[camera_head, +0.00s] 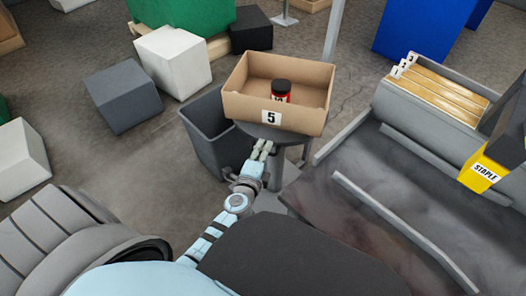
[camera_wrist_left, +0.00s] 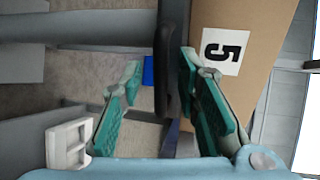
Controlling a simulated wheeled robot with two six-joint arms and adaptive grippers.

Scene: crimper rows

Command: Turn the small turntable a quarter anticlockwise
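The small turntable (camera_head: 245,127) is a dark round plate on a grey post. It carries an open cardboard box (camera_head: 235,108) labelled 5, with a red jar (camera_head: 281,91) with a black lid inside. Most of the plate is hidden under the box. My left gripper (camera_head: 264,148) is at the plate's near edge, below the label. In the left wrist view, its green-padded fingers (camera_wrist_left: 160,64) are apart, with the plate's dark edge (camera_wrist_left: 167,75) between them, nearer the right finger. I cannot tell whether either finger touches it. My right gripper is out of view.
A grey bin (camera_head: 205,140) stands left of the turntable. Boxes lie on the floor at left.

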